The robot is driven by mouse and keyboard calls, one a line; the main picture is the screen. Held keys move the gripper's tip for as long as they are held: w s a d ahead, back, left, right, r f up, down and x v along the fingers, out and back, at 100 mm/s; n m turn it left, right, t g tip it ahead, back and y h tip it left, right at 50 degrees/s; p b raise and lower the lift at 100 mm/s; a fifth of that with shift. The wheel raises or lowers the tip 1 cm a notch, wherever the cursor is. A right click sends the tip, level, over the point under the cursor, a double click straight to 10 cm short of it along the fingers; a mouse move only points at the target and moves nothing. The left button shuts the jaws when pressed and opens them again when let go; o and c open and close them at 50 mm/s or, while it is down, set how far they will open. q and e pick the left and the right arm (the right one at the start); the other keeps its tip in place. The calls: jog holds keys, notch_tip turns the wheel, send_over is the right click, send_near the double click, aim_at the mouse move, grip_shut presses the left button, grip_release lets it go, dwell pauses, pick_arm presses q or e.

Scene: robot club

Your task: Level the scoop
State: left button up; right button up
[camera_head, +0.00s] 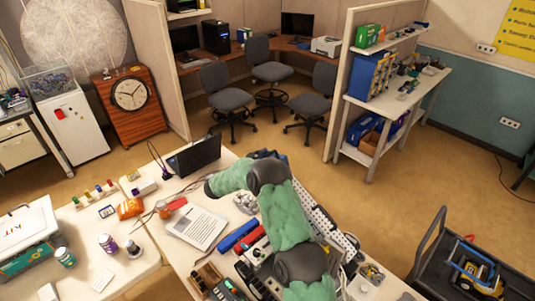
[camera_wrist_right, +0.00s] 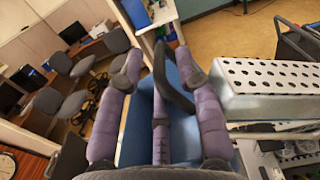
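No object in these frames clearly reads as a scoop. My right gripper (camera_wrist_right: 158,72) shows in its wrist view with long purple fingers spread apart. A dark curved bar (camera_wrist_right: 174,88), handle-like, lies among the fingers, and I cannot tell if it touches them. A blue box-like object (camera_wrist_right: 138,122) is behind the fingers, partly covered by them. In the head view my green-sleeved right arm (camera_head: 284,212) reaches over the bench, and its gripper is mostly hidden there. My left gripper is not in view.
A pale perforated block (camera_wrist_right: 268,88) stands right of the fingers. The white bench (camera_head: 170,255) holds a printed sheet (camera_head: 197,227), a laptop (camera_head: 195,155), an orange item (camera_head: 130,208) and bottles. A kit box (camera_head: 25,240) is at left, a dark cart (camera_head: 460,262) at right.

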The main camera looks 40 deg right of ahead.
jog(key=shift+d, duration=0.95)
grip_shut()
jog(key=s+m+b, duration=0.1)
jog(key=m+b, duration=0.1)
jog(key=b, duration=0.2)
jog(key=s+m+b, duration=0.2)
jog(key=m+b, duration=0.1)
jog(key=b, duration=0.2)
jog(key=s+m+b, duration=0.1)
jog(key=m+b, duration=0.1)
jog(key=b, duration=0.2)
jog(key=shift+s+d+f+m, duration=0.15)
jog(key=shift+s+m, duration=0.15)
jog(key=shift+s+m+b, duration=0.45)
jog(key=shift+m+b, duration=0.35)
jog(key=shift+b, duration=0.6)
